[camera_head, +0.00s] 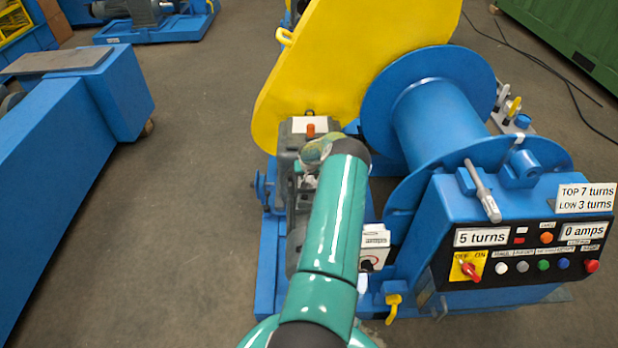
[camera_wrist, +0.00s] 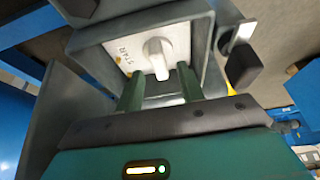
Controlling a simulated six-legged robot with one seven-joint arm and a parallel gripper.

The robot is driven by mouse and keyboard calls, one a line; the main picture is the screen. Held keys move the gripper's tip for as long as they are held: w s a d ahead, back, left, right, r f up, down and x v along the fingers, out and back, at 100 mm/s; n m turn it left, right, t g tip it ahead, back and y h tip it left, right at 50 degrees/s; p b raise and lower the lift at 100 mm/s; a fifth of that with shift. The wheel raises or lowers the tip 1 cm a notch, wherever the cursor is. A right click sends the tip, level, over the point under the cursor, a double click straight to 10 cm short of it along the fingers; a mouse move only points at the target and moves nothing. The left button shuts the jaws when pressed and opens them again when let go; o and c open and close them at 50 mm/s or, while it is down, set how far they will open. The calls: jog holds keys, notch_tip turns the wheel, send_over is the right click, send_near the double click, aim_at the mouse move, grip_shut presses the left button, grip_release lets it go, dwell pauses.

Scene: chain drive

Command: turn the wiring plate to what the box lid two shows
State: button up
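In the wrist view a white plate (camera_wrist: 128,52) with a pale knob (camera_wrist: 156,52) sits inside an open grey box (camera_wrist: 202,50). Small lettering on the plate, seen at an angle, seems to read "STAR". My gripper (camera_wrist: 158,82) is open, its two green fingers apart, with the knob's lower end just beyond and between the tips. Nothing is held, and I cannot tell whether a finger touches the knob. In the head view my teal arm covers most of the grey box and hides the plate. I cannot tell which part is box lid two.
A yellow guard (camera_head: 345,60) and a blue drum (camera_head: 435,115) stand beyond the arm. A control panel (camera_head: 520,262) at right reads "5 turns" and "0 amps". A sign (camera_head: 586,198) reads "TOP 7 turns, LOW 3 turns". Floor (camera_head: 185,220) is clear at left.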

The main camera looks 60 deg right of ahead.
jog(key=shift+x, duration=0.8)
jog(key=shift+c, duration=0.2)
grip_shut()
jog(key=shift+n+t, duration=0.3)
jog(key=shift+n, duration=0.5)
jog(key=shift+o, duration=0.2)
grip_release()
jog(key=shift+s, duration=0.1)
jog(key=shift+m, duration=0.4)
